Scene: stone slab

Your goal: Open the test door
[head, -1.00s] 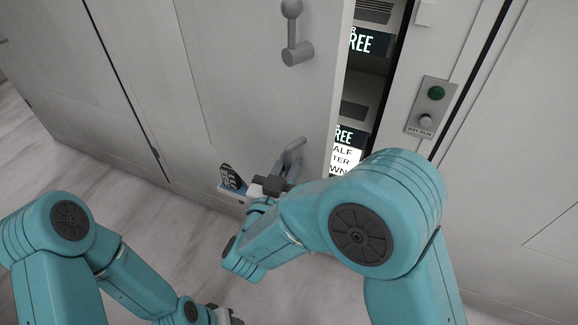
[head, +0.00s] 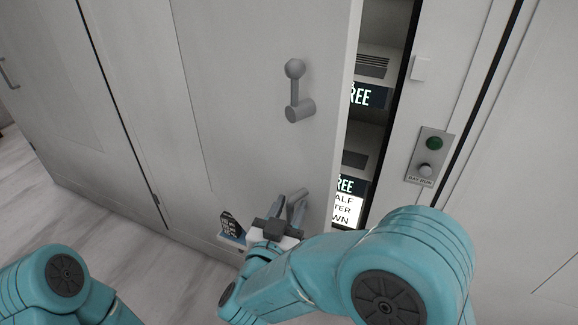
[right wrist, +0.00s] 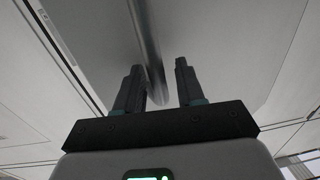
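The test door (head: 240,130) is a pale grey panel in the head view. It stands ajar, with a dark gap along its right edge. A grey crank-like lever (head: 296,92) is on its upper part. My right gripper (head: 288,209) is at a short grey bar handle (head: 298,193) low on the door. In the right wrist view the bar (right wrist: 148,40) passes between the two fingers (right wrist: 159,66), closer to the left one. Space shows beside the bar, so the fingers look open around it. My left gripper is out of view.
Lit signs (head: 347,209) and vents show inside the gap. Right of it, a plate (head: 428,156) carries a green button and a grey knob. Bare floor (head: 100,235) lies at lower left.

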